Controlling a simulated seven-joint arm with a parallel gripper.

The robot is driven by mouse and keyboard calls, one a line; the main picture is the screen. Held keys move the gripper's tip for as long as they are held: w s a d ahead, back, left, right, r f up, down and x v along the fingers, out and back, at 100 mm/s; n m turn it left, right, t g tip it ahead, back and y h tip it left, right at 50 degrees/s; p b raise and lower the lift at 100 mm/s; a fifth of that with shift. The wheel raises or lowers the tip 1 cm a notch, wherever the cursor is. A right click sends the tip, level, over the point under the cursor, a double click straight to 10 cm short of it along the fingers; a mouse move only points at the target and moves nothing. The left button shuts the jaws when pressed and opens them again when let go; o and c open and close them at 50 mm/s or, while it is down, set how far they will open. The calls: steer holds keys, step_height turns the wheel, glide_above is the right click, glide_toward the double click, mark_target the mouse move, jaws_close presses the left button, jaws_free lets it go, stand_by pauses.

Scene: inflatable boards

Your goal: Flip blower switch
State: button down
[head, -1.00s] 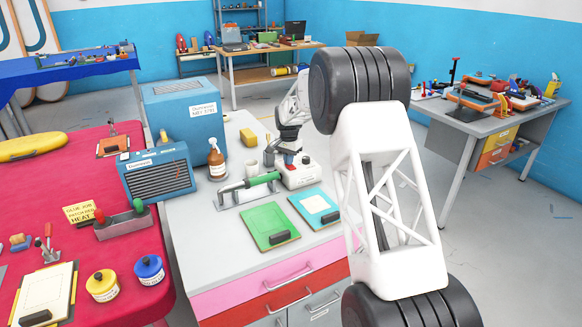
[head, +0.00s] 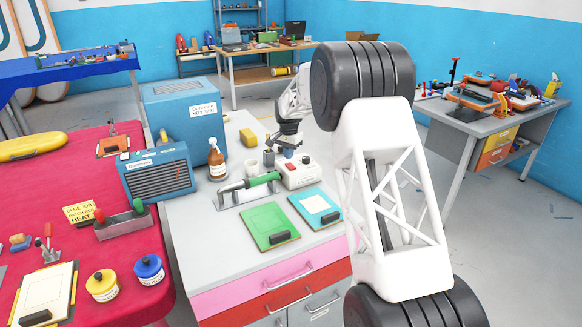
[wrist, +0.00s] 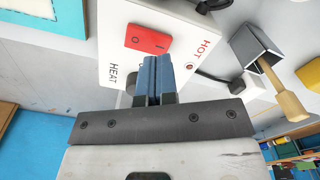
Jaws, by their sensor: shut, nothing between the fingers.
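A white switch box (head: 300,174) stands on the grey workbench (head: 200,250). It has a red rocker switch with O and I marks, seen close up in the wrist view (wrist: 148,39). The words HEAT and HOT are printed on its face, and a dark knob sits beside the HEAT word. My gripper (head: 287,152) is just behind the box in the head view. In the wrist view its two blue fingertips (wrist: 155,62) are together, empty, just beside the rocker's edge. I cannot tell whether they touch it.
Around the box are a green-handled tool (head: 250,188), a brown spray bottle (head: 217,160), a green board (head: 269,226) and a blue board (head: 316,206). Blue machines (head: 157,172) stand at the left.

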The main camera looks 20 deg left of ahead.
mark_target(289, 164)
steer(key=shift+r, duration=2.05)
